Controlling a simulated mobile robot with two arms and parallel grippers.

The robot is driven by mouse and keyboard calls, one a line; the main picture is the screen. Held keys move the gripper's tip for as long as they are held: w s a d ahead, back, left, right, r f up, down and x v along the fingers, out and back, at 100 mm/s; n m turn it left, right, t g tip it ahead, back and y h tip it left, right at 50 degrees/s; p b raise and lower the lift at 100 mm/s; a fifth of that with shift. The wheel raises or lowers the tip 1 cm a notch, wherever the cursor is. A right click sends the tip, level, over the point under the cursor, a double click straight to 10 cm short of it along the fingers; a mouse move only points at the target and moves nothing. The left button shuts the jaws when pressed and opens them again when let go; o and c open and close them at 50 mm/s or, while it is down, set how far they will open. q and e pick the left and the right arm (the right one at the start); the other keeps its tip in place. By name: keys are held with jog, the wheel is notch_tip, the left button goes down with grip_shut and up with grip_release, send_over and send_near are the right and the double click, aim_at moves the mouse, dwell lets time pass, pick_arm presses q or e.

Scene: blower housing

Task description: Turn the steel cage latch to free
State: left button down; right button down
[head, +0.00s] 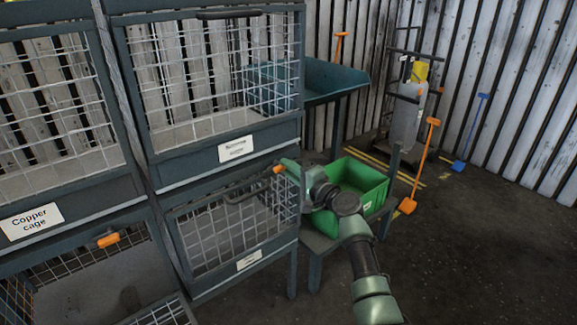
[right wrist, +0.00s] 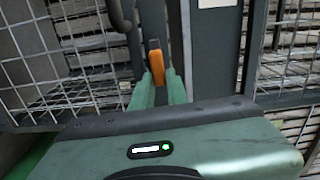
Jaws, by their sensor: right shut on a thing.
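An orange latch handle (head: 278,169) sits at the top right of the lower middle mesh cage (head: 205,262). This cage's small label (head: 248,260) is too small to read, so I cannot tell from it that this is the steel cage. My right gripper (head: 287,166) is at the handle, its arm coming up from the lower right. In the right wrist view the orange handle (right wrist: 157,66) stands roughly upright between the two green fingers of the gripper (right wrist: 160,88), which is shut on it. My left gripper is not in view.
A cage labelled "Copper cage" (head: 31,221) is at left, with another orange latch (head: 108,240) below it. A green bin (head: 358,188) stands on a low table right of the cages, close to my right arm. Orange (head: 407,205) and blue shovels stand farther right. The floor at lower right is clear.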

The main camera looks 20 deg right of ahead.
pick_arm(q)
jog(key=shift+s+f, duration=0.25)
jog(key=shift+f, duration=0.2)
pick_arm(e)
jog(key=shift+m, duration=0.4)
jog(key=c, duration=1.4)
grip_release()
